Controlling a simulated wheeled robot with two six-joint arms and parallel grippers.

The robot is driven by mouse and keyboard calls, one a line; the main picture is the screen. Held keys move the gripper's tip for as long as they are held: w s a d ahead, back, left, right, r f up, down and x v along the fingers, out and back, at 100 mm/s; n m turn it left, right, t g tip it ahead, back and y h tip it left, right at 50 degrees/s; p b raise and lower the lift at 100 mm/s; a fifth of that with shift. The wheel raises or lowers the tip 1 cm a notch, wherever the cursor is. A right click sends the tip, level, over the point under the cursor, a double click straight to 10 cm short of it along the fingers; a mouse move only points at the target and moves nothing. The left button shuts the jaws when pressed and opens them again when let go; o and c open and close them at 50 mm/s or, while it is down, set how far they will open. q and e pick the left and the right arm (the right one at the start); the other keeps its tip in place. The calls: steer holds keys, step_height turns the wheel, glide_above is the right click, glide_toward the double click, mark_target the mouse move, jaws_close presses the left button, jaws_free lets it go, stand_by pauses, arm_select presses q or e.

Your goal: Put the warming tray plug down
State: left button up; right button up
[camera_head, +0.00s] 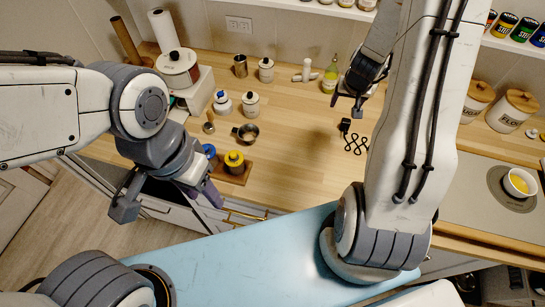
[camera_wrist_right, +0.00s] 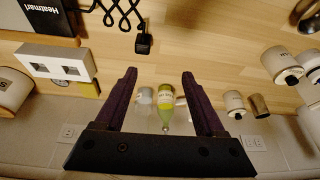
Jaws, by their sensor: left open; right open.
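The black warming tray plug (camera_head: 345,125) lies on the wooden counter with its zigzag cord (camera_head: 354,144) beside it. In the right wrist view the plug (camera_wrist_right: 143,44) and cord (camera_wrist_right: 118,14) are near the top, beyond my fingertips and apart from them. My right gripper (camera_head: 346,103) is open and empty close to the plug; its two fingers (camera_wrist_right: 160,73) show spread in the wrist view. My left gripper (camera_head: 163,201) is open and empty in front of the counter's left edge. A dark box with lettering (camera_wrist_right: 40,18), possibly the warming tray, is partly cut off.
A white two-socket block (camera_wrist_right: 55,66) stands near the dark box. A green-yellow bottle (camera_head: 331,75) and white shakers (camera_head: 303,73) stand behind the plug. Flour canisters (camera_head: 511,111) are at the right. Counter left of the plug is clear (camera_head: 295,140).

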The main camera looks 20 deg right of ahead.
steer(key=s+a+r+n+y, duration=0.2)
steer(key=a+r+n, duration=0.15)
steer(key=a, duration=0.75)
steer(key=s+a+r+n+y, duration=0.15)
steer(key=a+r, duration=0.35)
steer(key=a, duration=0.5)
steer(key=s+a+r+n+g, duration=0.1)
steer(key=s+a+r+n, duration=0.1)
steer(key=s, duration=0.5)
steer(key=s+a+r+n+g, duration=0.1)
steer(key=s+a+r+n, duration=0.1)
steer(key=s+a, duration=0.3)
steer(key=s+a+r+n+g, duration=0.2)
steer(key=s+a+n, duration=0.2)
steer(key=s, duration=0.4)
steer(key=shift+s+h, duration=0.35)
steer(key=shift+s, duration=0.05)
step_height(320, 180, down, 9)
steer(key=b, duration=0.8)
steer(key=shift+b, duration=0.4)
